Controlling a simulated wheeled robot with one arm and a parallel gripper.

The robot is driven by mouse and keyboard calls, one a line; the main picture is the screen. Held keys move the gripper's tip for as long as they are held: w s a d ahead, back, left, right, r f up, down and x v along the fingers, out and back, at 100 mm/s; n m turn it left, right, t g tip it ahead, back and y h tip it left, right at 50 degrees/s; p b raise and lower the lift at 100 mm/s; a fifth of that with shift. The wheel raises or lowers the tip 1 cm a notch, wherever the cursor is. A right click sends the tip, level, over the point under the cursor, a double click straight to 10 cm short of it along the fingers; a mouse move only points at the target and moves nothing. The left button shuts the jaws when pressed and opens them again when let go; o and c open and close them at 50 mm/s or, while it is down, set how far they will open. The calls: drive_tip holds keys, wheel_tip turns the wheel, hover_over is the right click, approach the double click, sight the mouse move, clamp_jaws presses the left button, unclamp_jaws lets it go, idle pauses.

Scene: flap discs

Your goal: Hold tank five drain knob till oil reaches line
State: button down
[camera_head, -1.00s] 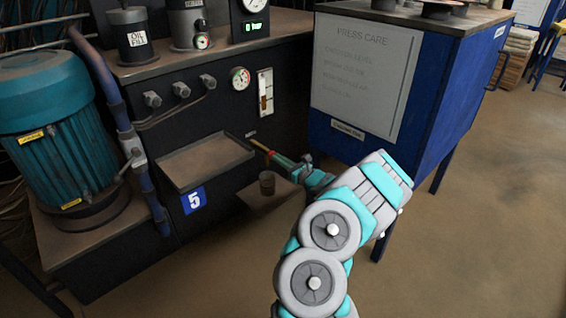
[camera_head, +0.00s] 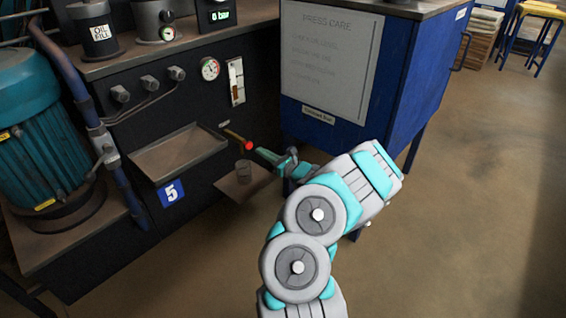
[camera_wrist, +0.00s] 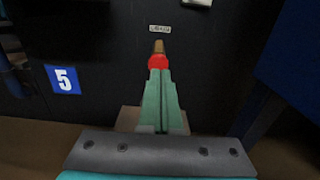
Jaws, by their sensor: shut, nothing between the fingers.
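The drain knob (camera_head: 249,145) is red on a brass stem at the front of the dark unit marked 5 (camera_head: 171,193). The knob also shows in the wrist view (camera_wrist: 158,62), straight ahead of my fingertips. My gripper (camera_head: 259,151) is shut and empty, its tips right at the knob's front. I cannot tell whether they touch it. A sight gauge (camera_head: 236,81) on the panel has a reddish band low in its window; its exact level is too small to read.
A tray (camera_head: 178,152) juts out left of the knob. A blue cabinet (camera_head: 425,85) stands close on the right of my arm. A teal motor (camera_head: 40,140) is at far left. Open floor (camera_head: 470,230) lies to the right.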

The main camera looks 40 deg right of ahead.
drive_tip(key=s, duration=0.8)
drive_tip(key=shift+s+d+f+p, duration=0.25)
drive_tip(key=shift+s+d+p, duration=0.1)
drive_tip(key=shift+s+d, duration=0.1)
